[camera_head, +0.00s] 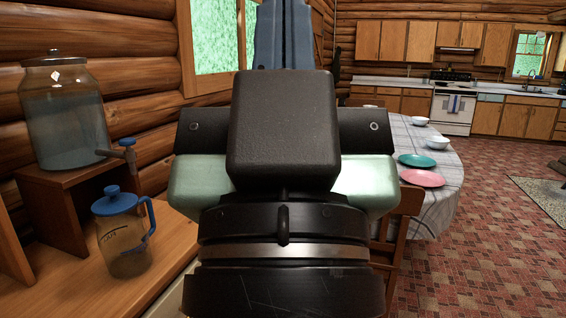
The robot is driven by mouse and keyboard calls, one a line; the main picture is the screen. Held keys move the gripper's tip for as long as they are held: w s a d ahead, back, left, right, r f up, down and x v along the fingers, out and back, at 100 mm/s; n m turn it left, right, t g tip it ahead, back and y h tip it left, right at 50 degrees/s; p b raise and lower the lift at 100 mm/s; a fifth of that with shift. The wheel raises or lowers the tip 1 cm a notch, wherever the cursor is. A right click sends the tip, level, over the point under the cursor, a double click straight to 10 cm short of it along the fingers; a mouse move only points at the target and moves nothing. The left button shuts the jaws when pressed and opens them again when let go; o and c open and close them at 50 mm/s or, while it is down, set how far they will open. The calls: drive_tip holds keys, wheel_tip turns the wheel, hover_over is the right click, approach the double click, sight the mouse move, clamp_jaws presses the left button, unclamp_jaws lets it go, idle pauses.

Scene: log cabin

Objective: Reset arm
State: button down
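My gripper (283,130) fills the middle of the camera_head view, close to the camera. Its dark body and wrist show, with pale green parts on either side. I cannot make out its fingertips, so whether it is open, shut or holding something does not show. A blue-grey upright piece (283,35) shows above it; I cannot tell what it is. The arm hides much of the room behind it.
On the left, a wooden counter (150,270) bears a blue-lidded pitcher (124,243) and a glass dispenser (62,118) on a wooden stand. On the right is a cloth-covered table (440,197) with bowls and plates. Open floor (480,260) lies at right.

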wheel_tip(320, 180, up, 16)
drive_tip(key=p, duration=1.3)
drive_tip(key=shift+p, duration=0.4)
